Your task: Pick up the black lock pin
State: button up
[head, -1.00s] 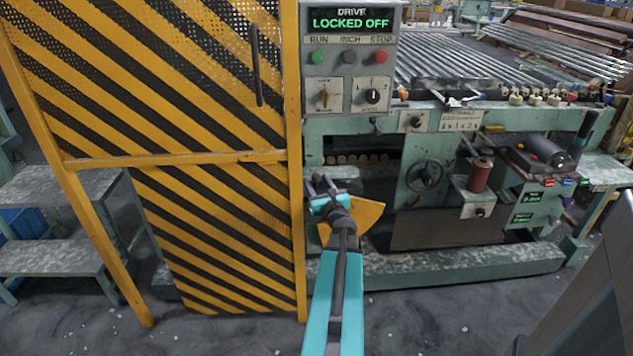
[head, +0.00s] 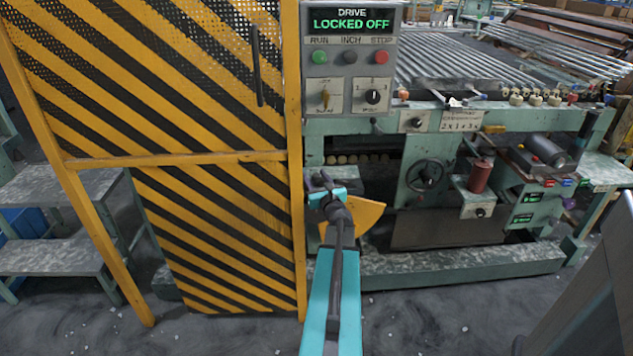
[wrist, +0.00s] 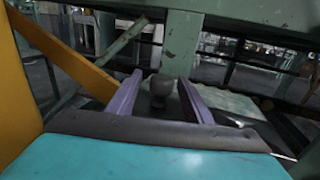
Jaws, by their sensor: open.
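A dark, rounded knob on a short stem, which looks like the black lock pin (wrist: 162,86), stands upright between my gripper's fingers in the wrist view. My gripper (wrist: 160,77) is open, with one purple finger on each side of it. I cannot tell whether either finger touches it. In the head view my gripper (head: 319,180) is at the machine's left end, beside the yellow guard post. I cannot make out the pin there for certain.
A yellow-and-black striped guard door (head: 215,235) stands close on the left. An orange plate (head: 362,216) is just right of my wrist. The drive panel (head: 350,60) above reads LOCKED OFF. The green machine (head: 450,122) with a handwheel (head: 424,175) fills the right.

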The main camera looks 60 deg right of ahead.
jog(key=shift+x, duration=1.55)
jog(key=c, duration=1.2)
jog(key=shift+o, duration=0.2)
jog(key=shift+r, duration=0.85)
notch_tip(320, 180, up, 5)
jog(key=shift+r+p, duration=0.2)
jog(key=shift+p, duration=0.55)
jog(key=p+v, duration=0.3)
jog(key=v, duration=1)
jog(key=shift+s+a+r+p, duration=0.1)
jog(key=shift+s+a+p, duration=0.2)
jog(key=shift+p, duration=0.85)
